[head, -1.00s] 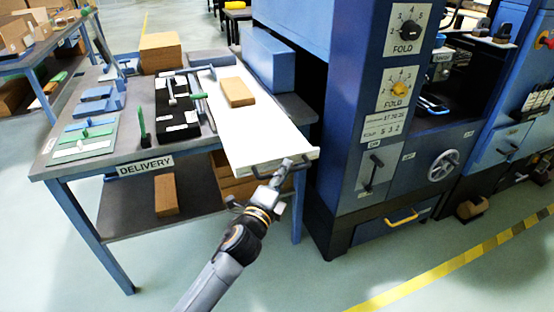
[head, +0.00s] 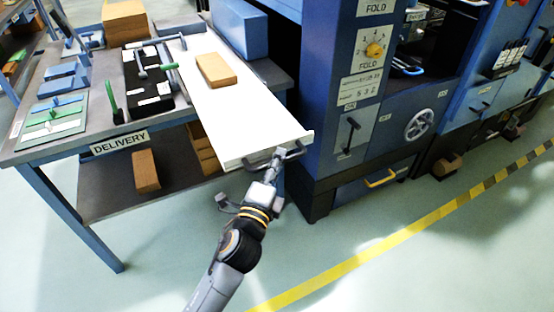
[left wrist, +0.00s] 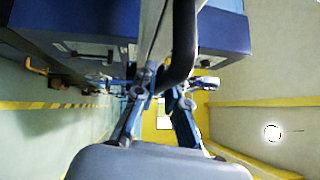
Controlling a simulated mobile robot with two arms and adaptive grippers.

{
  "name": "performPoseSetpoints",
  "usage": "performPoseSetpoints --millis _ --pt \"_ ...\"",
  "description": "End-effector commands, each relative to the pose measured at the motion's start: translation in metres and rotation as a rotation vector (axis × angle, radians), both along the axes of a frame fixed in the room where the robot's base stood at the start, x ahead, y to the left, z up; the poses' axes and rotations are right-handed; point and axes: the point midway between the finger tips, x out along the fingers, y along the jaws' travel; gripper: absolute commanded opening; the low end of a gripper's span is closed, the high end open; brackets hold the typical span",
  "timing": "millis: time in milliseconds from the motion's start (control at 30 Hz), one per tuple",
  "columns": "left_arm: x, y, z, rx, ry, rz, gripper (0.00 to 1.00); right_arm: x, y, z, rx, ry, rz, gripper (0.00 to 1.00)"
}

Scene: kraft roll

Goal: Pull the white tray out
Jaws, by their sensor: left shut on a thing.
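The white tray (head: 235,112) lies at the right side of the delivery table and sticks out well past its front edge. A tan block (head: 215,70) rests on it. A dark handle (head: 262,162) is fixed to its front end. My left gripper (head: 274,166) is shut on that handle, with the arm reaching up from below. In the left wrist view, the dark handle bar (left wrist: 184,45) runs between the fingers of the left gripper (left wrist: 160,82). My right gripper is not in view.
The delivery table (head: 60,150) holds a black panel, green and blue parts and boxes. A blue machine (head: 365,120) with dials and a handwheel stands close to the tray's right. A yellow floor line (head: 400,239) crosses clear floor in front.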

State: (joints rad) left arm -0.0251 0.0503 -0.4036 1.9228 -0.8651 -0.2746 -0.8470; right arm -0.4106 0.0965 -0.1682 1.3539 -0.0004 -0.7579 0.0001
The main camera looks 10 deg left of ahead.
Motion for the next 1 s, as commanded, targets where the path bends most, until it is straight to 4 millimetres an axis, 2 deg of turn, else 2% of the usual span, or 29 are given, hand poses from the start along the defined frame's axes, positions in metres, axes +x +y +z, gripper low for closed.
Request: performPoseSetpoints --millis 33,67,133,167,433,567,667,1000 --pt "0.000 0.000 -0.001 0.000 0.002 0.000 0.00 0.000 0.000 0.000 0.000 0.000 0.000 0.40" --pt "0.000 0.000 -0.001 0.000 0.002 0.000 0.18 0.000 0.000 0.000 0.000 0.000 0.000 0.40" --pt "0.000 0.000 -0.001 0.000 0.001 0.000 0.32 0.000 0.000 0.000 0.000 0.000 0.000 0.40" --pt "0.000 0.000 -0.001 0.000 0.001 0.000 0.36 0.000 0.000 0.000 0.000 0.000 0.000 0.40" --pt "0.000 0.000 0.000 0.000 0.001 0.000 0.36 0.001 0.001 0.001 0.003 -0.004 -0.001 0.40" --pt "-0.008 0.002 -0.002 0.000 0.002 0.000 0.36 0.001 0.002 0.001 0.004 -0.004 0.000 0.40" --pt "-0.022 0.005 -0.004 0.000 0.003 0.000 0.36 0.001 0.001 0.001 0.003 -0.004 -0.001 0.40" --pt "-0.089 0.019 -0.014 -0.001 0.006 0.002 0.36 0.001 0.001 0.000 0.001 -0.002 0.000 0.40"
